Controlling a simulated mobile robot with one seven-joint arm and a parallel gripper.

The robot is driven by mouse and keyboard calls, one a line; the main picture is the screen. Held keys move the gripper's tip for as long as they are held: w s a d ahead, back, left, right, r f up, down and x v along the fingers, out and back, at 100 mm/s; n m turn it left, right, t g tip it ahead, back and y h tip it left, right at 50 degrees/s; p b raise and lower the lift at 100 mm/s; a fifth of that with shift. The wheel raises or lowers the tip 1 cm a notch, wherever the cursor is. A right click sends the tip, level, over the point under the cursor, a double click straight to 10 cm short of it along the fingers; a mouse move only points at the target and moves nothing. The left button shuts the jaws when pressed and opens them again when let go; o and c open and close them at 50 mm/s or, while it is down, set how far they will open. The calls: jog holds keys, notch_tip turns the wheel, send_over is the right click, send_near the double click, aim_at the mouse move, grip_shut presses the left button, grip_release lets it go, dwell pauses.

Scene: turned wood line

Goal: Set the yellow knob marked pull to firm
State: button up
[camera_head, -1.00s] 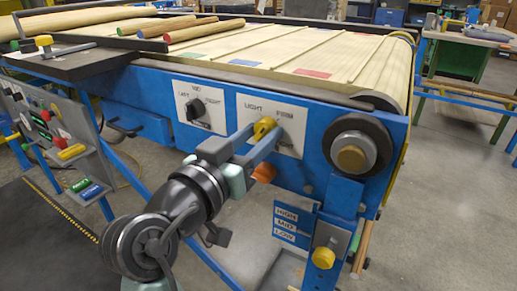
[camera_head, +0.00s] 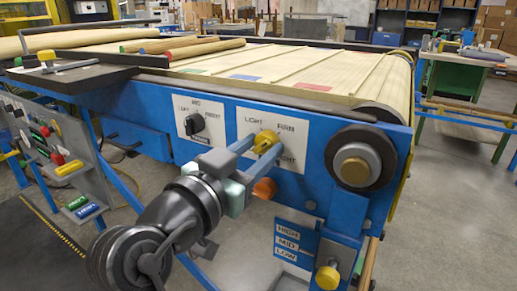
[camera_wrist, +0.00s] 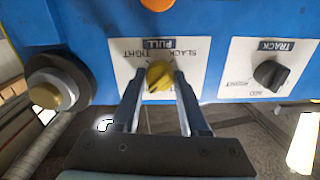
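The yellow knob (camera_head: 265,141) sits on a white plate (camera_head: 298,134) on the blue machine front. In the head view the plate reads LIGHT at upper left and FIRM at upper right, with a partly covered word at lower right. In the wrist view the plate is upside down and shows PULL, SLACK and TIGHT by the knob (camera_wrist: 160,75). My gripper (camera_wrist: 160,78) has one finger on each side of the knob, and a narrow gap seems to show beside it. The fingers look open around it. I cannot tell clearly which word the knob points to.
A black TRACK knob (camera_head: 195,122) is on the plate to the left. An orange knob (camera_head: 264,188) sits just below the yellow one. A large round roller end (camera_head: 356,163) stands out at right. A HIGH, MID, LOW label (camera_head: 289,243) and another yellow knob (camera_head: 327,277) are lower down.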

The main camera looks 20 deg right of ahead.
jog(key=o, duration=0.4)
jog(key=shift+o, duration=0.2)
jog(key=p+v, duration=0.2)
jog(key=v, duration=1.1)
jog(key=w+a+r+n+t+y, duration=0.1)
jog(key=w+r+n+t+y, duration=0.15)
jog(key=r+t, duration=0.3)
jog(key=w+a+r+n+t+y, duration=0.1)
jog(key=a+r+n+t+y, duration=0.1)
jog(key=r+n+t+y, duration=0.35)
jog(key=s+a+r+n+t+y, duration=0.1)
jog(key=s+r+n+t+y, duration=0.2)
jog(key=r, duration=0.4)
jog(key=s+a+r+n+t+y, duration=0.1)
jog(key=s+r+t+y, duration=0.2)
jog(key=s+r, duration=0.35)
notch_tip(320, 180, up, 36)
jog(key=w+p, duration=0.1)
jog(key=p, duration=3.5)
jog(key=shift+w+a+g, duration=0.3)
jog(key=shift+w+a, duration=0.05)
jog(key=shift+a, duration=0.05)
